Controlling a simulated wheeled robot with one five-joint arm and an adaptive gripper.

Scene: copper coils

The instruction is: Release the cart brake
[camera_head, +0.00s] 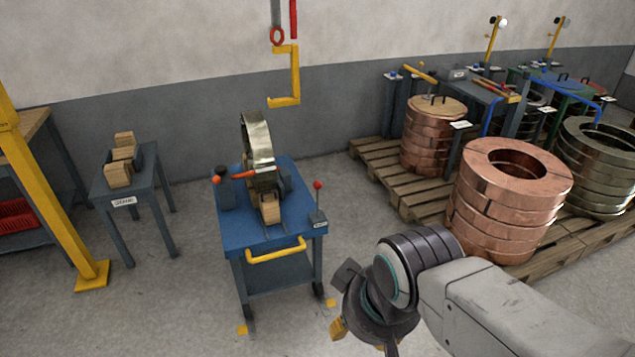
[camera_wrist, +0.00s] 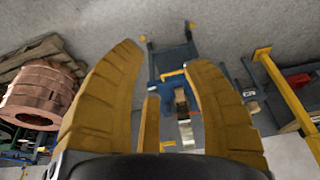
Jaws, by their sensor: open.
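The blue cart (camera_head: 240,238) stands on the floor in the middle of the head view, with a yellow handle (camera_head: 276,249) on its near side. A short upright lever with a red knob (camera_head: 318,185) rises from its right front corner, beside a small white label. An orange-handled part (camera_head: 237,177) is at its left. A steel coil (camera_head: 257,140) stands upright on the cart. My gripper (camera_wrist: 164,55) is open and empty, its yellow fingers spread with the cart between them, farther off. In the head view it is at the lower middle, right of the cart, mostly hidden.
Copper coils (camera_head: 510,195) stand on pallets (camera_head: 385,175) at the right. A yellow hook (camera_head: 292,80) hangs above and behind the cart. Bare floor lies around the cart.

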